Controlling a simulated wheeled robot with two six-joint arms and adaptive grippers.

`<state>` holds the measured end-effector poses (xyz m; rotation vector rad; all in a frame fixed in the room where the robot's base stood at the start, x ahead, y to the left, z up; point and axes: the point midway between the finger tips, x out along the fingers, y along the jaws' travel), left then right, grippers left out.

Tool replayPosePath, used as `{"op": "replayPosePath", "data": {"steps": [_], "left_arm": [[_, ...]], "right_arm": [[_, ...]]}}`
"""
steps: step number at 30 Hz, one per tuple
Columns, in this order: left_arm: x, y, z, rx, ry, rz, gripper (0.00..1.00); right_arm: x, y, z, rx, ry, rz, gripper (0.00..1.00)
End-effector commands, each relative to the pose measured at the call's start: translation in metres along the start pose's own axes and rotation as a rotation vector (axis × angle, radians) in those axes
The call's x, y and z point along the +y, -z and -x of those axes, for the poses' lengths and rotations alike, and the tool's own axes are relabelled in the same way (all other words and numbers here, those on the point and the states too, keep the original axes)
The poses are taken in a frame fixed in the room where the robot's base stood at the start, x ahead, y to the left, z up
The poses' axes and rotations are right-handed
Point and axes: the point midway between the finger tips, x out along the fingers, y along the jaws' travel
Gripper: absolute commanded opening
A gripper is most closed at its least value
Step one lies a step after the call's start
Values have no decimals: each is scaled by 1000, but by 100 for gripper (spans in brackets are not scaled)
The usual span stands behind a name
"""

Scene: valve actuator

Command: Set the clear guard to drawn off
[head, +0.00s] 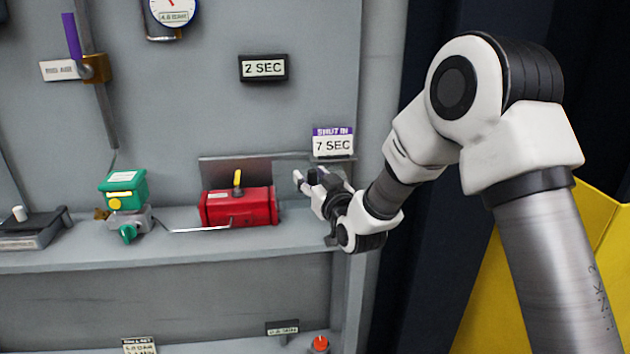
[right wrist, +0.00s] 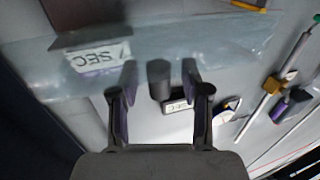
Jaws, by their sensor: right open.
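A see-through, bluish pane, which looks like the clear guard (right wrist: 225,45), runs across the upper part of the right wrist view. In the head view I cannot clearly make out its outline. My right gripper (head: 308,182) is open at the right end of the shelf, right of the red box (head: 238,207) with its yellow lever (head: 237,178). In the right wrist view a dark round knob (right wrist: 159,75) shows between the two fingers of the right gripper (right wrist: 160,80); I cannot tell whether they touch it. My left gripper is not in view.
A "7 SEC" sign (head: 332,145) stands just above my right gripper. A dark plate (head: 232,168) stands behind the red box. A green unit (head: 123,188) and a grey device (head: 30,229) sit farther left along the shelf (head: 180,257).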

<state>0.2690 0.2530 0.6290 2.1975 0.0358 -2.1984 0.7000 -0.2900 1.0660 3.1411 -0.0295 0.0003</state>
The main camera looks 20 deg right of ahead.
Motion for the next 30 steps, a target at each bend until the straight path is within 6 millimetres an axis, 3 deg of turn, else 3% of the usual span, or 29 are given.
{"op": "replayPosePath", "data": {"steps": [5, 12, 16, 21, 30], "left_arm": [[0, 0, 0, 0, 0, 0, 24], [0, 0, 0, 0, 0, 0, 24], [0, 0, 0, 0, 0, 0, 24], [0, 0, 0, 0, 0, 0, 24], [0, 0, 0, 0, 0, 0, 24]], "right_arm": [[0, 0, 22, -1, -1, -2, 47], [0, 0, 84, -2, 0, -2, 47], [0, 0, 108, -1, 0, -2, 47], [0, 0, 120, 1, 0, 0, 47], [0, 0, 119, 1, 0, 0, 47]]}}
